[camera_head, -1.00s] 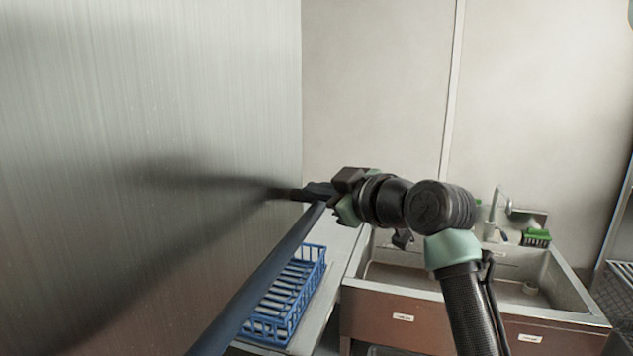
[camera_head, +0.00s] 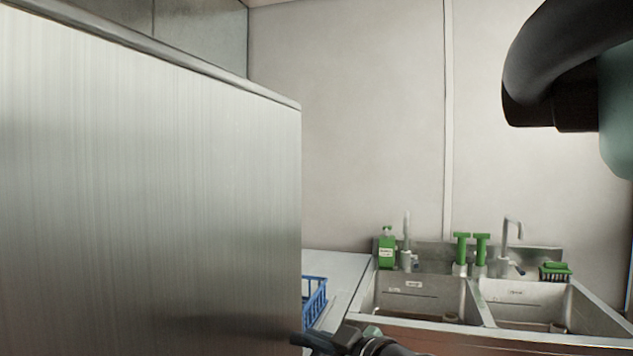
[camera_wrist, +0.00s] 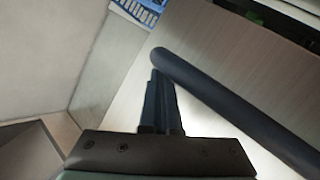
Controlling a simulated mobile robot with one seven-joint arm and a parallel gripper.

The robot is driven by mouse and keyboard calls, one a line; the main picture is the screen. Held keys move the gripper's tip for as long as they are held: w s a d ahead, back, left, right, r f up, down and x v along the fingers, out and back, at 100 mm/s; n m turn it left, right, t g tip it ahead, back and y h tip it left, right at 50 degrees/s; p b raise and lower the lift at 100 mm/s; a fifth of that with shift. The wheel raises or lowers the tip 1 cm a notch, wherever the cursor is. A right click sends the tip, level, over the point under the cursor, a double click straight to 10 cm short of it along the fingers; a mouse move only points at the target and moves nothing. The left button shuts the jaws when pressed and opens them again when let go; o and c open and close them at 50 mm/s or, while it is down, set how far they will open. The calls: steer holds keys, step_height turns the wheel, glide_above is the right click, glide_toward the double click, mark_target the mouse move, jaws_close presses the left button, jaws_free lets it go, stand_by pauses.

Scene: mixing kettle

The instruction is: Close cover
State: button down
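A large brushed-steel panel (camera_head: 150,180), which looks like the kettle or its cover, fills the left of the head view. Its straight top edge slopes down to the right. I cannot tell where the cover itself begins. My gripper (camera_head: 312,341) is at the bottom edge of the head view, by the panel's lower right side. In the wrist view, my gripper's fingers (camera_wrist: 160,95) look pressed together, with nothing visible between them. A dark round bar (camera_wrist: 230,105), perhaps the cover's handle, runs diagonally beside the fingertips. Whether they touch it is unclear.
A double sink (camera_head: 420,295) with taps and green bottles stands at the right against a pale wall (camera_head: 350,130). A blue rack (camera_head: 315,298) sits on the counter, partly hidden by the panel. One of my arm links fills the upper right.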

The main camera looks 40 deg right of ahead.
step_height(320, 180, down, 5)
steer(key=b, duration=0.2)
steer(key=shift+f+b, duration=0.15)
steer(key=shift+b, duration=0.2)
steer(key=shift+f, duration=0.2)
